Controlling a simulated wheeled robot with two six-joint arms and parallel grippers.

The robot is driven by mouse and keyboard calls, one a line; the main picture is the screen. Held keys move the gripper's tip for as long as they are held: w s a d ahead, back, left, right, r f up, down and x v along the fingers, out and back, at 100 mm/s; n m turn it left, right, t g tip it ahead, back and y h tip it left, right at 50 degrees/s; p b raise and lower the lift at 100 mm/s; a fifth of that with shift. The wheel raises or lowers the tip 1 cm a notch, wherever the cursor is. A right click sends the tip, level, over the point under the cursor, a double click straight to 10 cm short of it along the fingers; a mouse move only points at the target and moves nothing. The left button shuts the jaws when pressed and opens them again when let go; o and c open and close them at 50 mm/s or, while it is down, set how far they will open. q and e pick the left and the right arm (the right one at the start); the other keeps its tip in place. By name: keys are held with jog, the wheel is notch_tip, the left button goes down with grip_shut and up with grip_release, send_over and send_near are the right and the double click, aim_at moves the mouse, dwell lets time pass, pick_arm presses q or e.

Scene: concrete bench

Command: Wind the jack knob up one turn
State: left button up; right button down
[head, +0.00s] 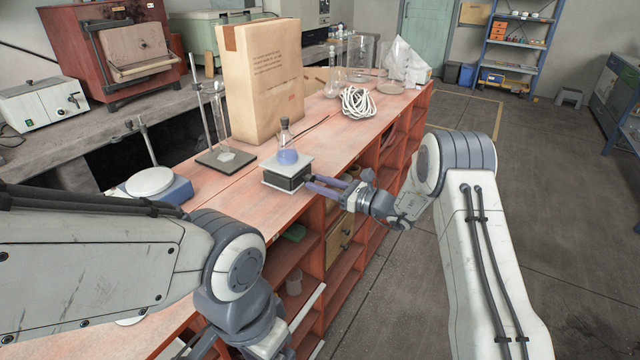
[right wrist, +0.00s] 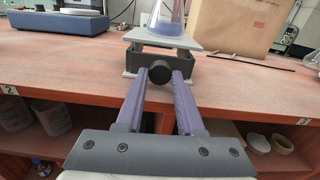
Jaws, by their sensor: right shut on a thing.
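The lab jack (head: 284,181) stands near the front edge of the red bench, its plate low over a dark body; it also shows in the right wrist view (right wrist: 149,60). A conical flask (head: 287,154) with blue-violet liquid stands upright on its plate. The round black knob (right wrist: 160,75) faces my right wrist camera on the jack's front. My right gripper (head: 312,183) reaches in from the right, its two violet fingers closed on either side of the knob. The knob is hidden by the fingers in the head view. My left arm shows at lower left, but its gripper fingers are out of frame.
A tall paper bag (head: 262,85) stands behind the jack. A stand with a glass vessel (head: 226,157) and a balance or hotplate (head: 150,184) are to the left. A coiled white hose (head: 358,101) and glassware lie farther back. Open floor (head: 540,200) lies to the right.

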jog(key=shift+m+p, duration=0.85)
jog(key=shift+m, duration=2.35)
jog(key=c, duration=0.5)
grip_release()
